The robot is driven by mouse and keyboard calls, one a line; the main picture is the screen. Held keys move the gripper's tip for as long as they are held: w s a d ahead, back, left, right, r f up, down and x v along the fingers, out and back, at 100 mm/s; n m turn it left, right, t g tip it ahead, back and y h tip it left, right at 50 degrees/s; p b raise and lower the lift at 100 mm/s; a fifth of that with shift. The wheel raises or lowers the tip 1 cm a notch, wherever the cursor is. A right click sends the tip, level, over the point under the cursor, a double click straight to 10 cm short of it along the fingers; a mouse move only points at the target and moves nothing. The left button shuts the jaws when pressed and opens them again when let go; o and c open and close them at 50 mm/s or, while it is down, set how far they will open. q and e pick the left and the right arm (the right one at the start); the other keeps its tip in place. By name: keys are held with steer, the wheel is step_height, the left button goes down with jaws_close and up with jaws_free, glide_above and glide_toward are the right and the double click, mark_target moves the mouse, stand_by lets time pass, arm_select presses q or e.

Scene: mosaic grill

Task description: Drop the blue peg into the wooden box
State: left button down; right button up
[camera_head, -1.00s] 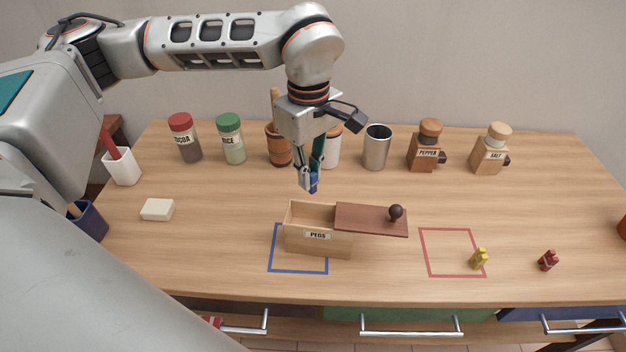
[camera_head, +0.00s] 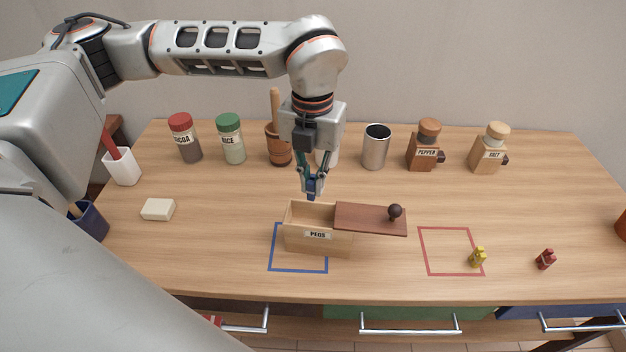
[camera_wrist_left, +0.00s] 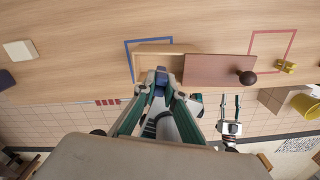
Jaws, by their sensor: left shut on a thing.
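The wooden box (camera_head: 300,241) labelled PEGS stands partly on the blue outline on the table. Its brown lid (camera_head: 365,219) with a dark knob is slid to the right, so the left part of the box is open. My left gripper (camera_head: 313,190) is shut on the blue peg (camera_head: 312,194) and holds it above the back edge of the box opening. In the left wrist view the blue peg (camera_wrist_left: 161,77) sits between the fingertips, in front of the box. My right gripper (camera_wrist_left: 231,128) shows open and empty in the left wrist view.
Cocoa (camera_head: 185,140) and rice jars (camera_head: 231,140), a mortar (camera_head: 279,148), a metal cup (camera_head: 375,148), and pepper (camera_head: 424,148) and salt mills (camera_head: 488,149) line the back. A white block (camera_head: 158,209) lies at left. The table between is clear.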

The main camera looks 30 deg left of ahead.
mark_target(313, 200)
arm_select(q)
steer(key=n, duration=0.3)
steer(key=shift+d+f, duration=0.1)
steer(key=shift+f, duration=0.05)
steer(key=shift+n, duration=0.3)
step_height(313, 200, down, 4)
steer(key=b, duration=0.3)
steer(key=shift+f, duration=0.65)
steer(key=shift+f+b, duration=0.25)
steer(key=shift+b, duration=0.1)
steer(key=c, duration=2)
jaws_free()
